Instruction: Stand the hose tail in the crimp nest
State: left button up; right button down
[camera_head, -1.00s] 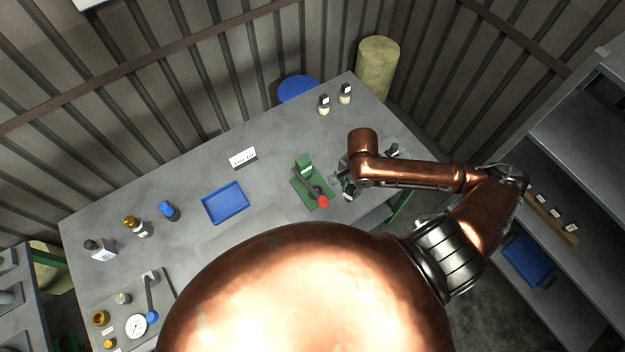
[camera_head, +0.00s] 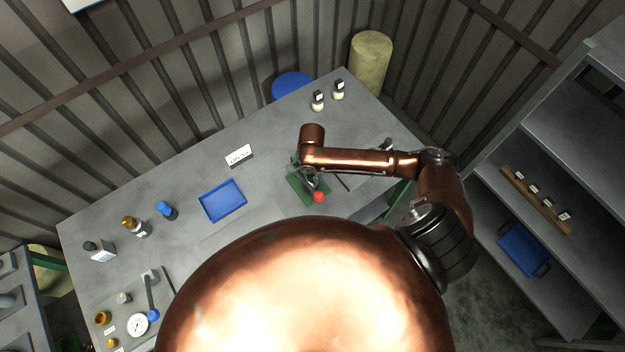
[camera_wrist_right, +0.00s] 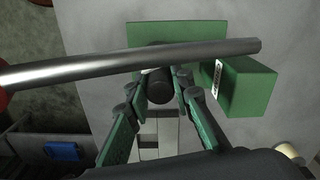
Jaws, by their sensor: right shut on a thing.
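The green crimp press (camera_head: 297,190) with its red-knobbed lever (camera_head: 318,197) stands on the bench in the head view. In the right wrist view its base plate (camera_wrist_right: 175,32), green block (camera_wrist_right: 243,88) and steel lever bar (camera_wrist_right: 110,67) show. My right gripper (camera_head: 309,180) is over the press in the head view. In the wrist view its green fingers (camera_wrist_right: 157,84) are shut on a dark round piece, seemingly the hose tail (camera_wrist_right: 160,90), close to the lever bar. The nest itself and the piece's lower end are hidden, so I cannot tell whether it is seated. My left gripper is out of view.
A blue tray (camera_head: 222,214) lies left of the press, with a white label (camera_head: 238,155) behind it. Several bottles stand at the left and two small ones (camera_head: 318,101) at the back. A plate with a gauge (camera_head: 137,325) is front left. A shelf unit (camera_head: 540,150) stands right.

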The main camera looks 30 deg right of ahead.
jog(key=shift+d+f, duration=0.1)
jog(key=shift+f, duration=1.15)
jog(key=shift+s, duration=0.1)
jog(key=shift+f, duration=0.1)
jog(key=c, duration=1.7)
grip_release()
notch_tip(320, 180, up, 12)
jog(key=shift+r, duration=0.1)
